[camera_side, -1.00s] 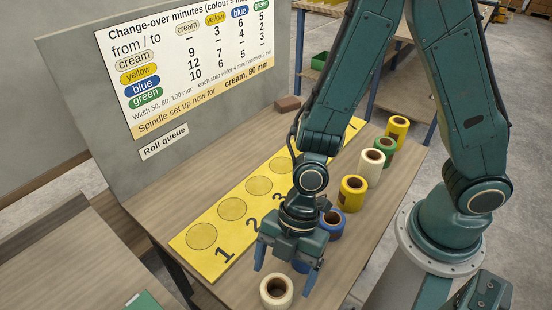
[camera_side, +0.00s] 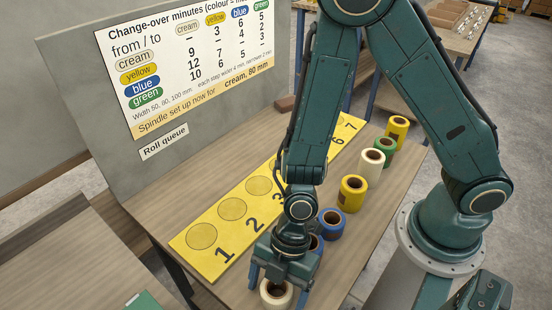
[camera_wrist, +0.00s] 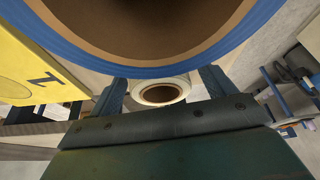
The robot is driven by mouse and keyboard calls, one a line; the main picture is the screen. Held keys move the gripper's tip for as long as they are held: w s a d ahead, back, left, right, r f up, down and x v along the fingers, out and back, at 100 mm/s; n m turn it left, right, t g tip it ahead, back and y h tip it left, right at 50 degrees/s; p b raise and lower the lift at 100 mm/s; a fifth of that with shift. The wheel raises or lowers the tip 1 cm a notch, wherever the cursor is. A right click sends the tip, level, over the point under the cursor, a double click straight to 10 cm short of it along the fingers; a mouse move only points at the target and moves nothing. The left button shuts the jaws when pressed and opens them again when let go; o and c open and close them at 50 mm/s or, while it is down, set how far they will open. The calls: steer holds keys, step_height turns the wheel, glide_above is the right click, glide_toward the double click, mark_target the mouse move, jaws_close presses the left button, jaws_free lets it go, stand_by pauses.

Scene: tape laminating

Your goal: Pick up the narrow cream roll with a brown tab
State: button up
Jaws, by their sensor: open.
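A cream roll (camera_side: 277,299) stands upright at the near end of the table. I cannot make out a brown tab on it. My gripper (camera_side: 278,283) is open, with its blue fingers low on either side of this roll, not visibly closed on it. In the wrist view the cream roll (camera_wrist: 160,101) shows between the two fingers of my gripper (camera_wrist: 162,86). Another, taller-looking cream roll (camera_side: 372,168) stands farther back in the row.
Blue rolls (camera_side: 331,228) stand just behind my gripper, one partly hidden by it; a blue rim looms close in the wrist view (camera_wrist: 150,72). Yellow rolls (camera_side: 352,196) and a green roll (camera_side: 384,148) continue the row. A numbered yellow strip (camera_side: 215,262) lies to the left.

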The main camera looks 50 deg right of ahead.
steer(key=shift+c, duration=0.4)
steer(key=c, duration=1)
steer(key=shift+r, duration=0.1)
step_height(320, 180, up, 20)
stand_by(0.7)
stand_by(0.5)
